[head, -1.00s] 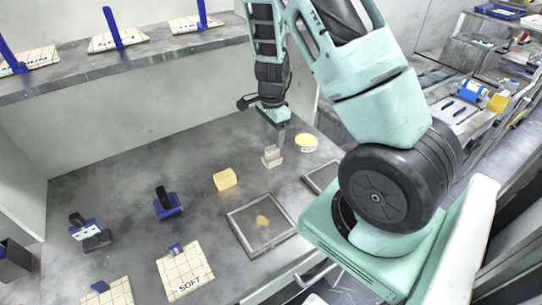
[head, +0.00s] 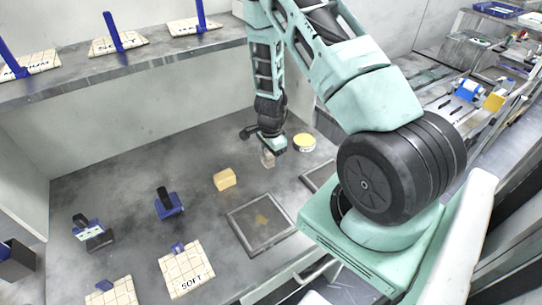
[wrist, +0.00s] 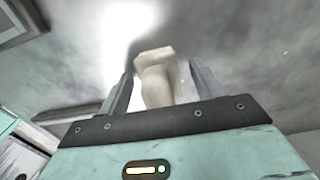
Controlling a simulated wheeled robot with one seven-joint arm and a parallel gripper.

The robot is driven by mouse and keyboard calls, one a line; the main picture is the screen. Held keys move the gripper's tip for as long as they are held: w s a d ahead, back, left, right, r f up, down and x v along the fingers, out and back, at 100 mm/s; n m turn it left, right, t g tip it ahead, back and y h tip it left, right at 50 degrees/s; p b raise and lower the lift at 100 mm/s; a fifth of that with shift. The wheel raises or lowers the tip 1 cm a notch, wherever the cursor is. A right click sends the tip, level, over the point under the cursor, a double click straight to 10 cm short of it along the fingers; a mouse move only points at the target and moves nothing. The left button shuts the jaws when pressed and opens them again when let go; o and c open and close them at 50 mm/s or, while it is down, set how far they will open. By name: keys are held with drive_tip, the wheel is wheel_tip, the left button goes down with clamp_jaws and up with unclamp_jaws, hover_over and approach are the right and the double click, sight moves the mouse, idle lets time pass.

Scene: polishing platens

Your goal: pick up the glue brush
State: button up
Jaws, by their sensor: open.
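A pale beige piece, which I take to be the glue brush (head: 268,160), stands on the grey worktop below my gripper (head: 270,151) in the head view. In the wrist view the beige piece (wrist: 157,80) has a wide, flat end and a narrower body. It lies between the two grey fingers of my gripper (wrist: 162,70). The fingers are open, with a gap visible at least on the right side. Its lower part is hidden behind the gripper's dark front edge. In the head view the fingertips are mostly hidden by the wrist.
A yellow block (head: 225,179) lies to the left and a round yellow-topped pot (head: 304,142) to the right. A framed grey plate (head: 259,224) is nearer. Blue-handled tools (head: 168,205) and a tile marked SOFT (head: 187,268) stand at left. A shelf (head: 130,62) runs behind.

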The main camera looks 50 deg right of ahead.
drive_tip(key=c, duration=1.1)
drive_tip(key=shift+r, duration=0.1)
wheel_tip(320, 180, up, 10)
drive_tip(key=shift+f+b, duration=0.1)
drive_tip(key=shift+b, duration=0.5)
drive_tip(key=o, duration=0.3)
drive_tip(key=shift+c, duration=0.9)
